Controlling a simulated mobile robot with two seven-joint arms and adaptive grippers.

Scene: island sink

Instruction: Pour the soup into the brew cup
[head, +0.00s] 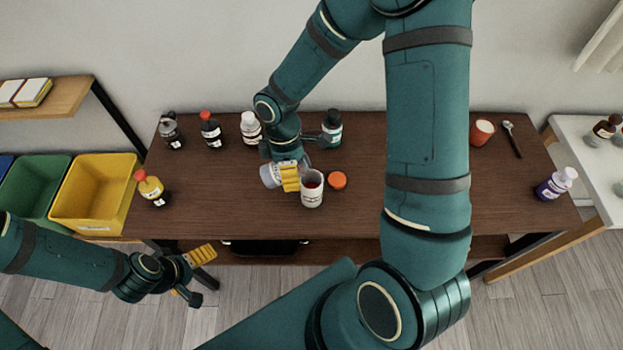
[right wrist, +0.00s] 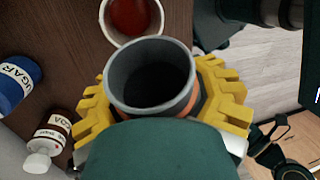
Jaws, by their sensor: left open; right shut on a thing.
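A white labelled cup (head: 312,199) stands upright on the brown table with red liquid in it; it also shows at the top of the right wrist view (right wrist: 108,24). My right gripper (head: 290,177) is shut on a grey cup (right wrist: 150,72) with an orange band below its rim. In the head view, the grey cup (head: 270,174) is partly hidden by the yellow fingers, just left of the white cup. Its inside looks dark; I see no liquid there. An orange lid (head: 337,180) lies right of the white cup. My left gripper (head: 202,272) is open and empty before the table.
A sauce bottle (head: 151,188) stands left, a purple bottle (head: 556,183) right. A red cup (head: 482,134) and spoon (head: 512,140) are back right.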

